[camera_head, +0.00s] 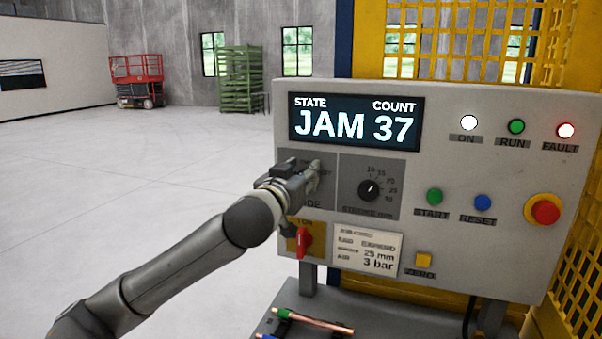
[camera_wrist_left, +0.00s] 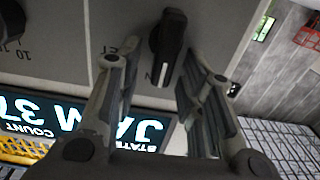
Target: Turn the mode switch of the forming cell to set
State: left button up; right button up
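The forming cell's panel (camera_head: 455,240) stands at the right in the head view. Its display (camera_head: 355,120) reads JAM 37. My left gripper (camera_head: 308,178) is at the mode switch plate, left of the stroke dial, and hides most of the switch there. In the left wrist view the mode switch (camera_wrist_left: 167,45) is a black knob with a white pointer line, lying between the fingertips of my left gripper (camera_wrist_left: 158,58). The fingers are apart, one on each side; a gap shows on the left, and contact on the right is unclear. My right gripper is not in view.
The stroke dial (camera_head: 369,190) is close to the right of my gripper. A red switch handle (camera_head: 304,240) on a yellow plate is just below. A red emergency button (camera_head: 546,211) is farther right. A copper tube (camera_head: 315,321) lies below the panel. Open floor is at the left.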

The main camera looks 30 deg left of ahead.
pick_arm(q)
grip_shut()
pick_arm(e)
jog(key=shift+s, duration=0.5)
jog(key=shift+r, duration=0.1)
pick_arm(q)
jog(key=m, duration=0.1)
jog(key=m+p, duration=0.1)
jog(key=shift+d+m+p, duration=0.3)
jog(key=shift+d+m, duration=0.05)
jog(key=shift+m, duration=0.05)
jog(key=shift+w+d+f+m+p, duration=0.1)
jog(key=shift+d+f+m+p, duration=0.15)
jog(key=shift+m+p, duration=0.85)
jog(key=shift+w+d+f+m+p, duration=0.15)
jog(key=shift+d+m+p, duration=0.1)
jog(key=shift+m, duration=1.65)
jog(key=shift+s+d+f+m+p, duration=0.15)
jog(key=shift+m+p, duration=0.5)
jog(key=shift+m, duration=0.85)
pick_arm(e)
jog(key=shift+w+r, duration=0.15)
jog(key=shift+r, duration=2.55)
pick_arm(q)
jog(key=shift+w+f, duration=0.1)
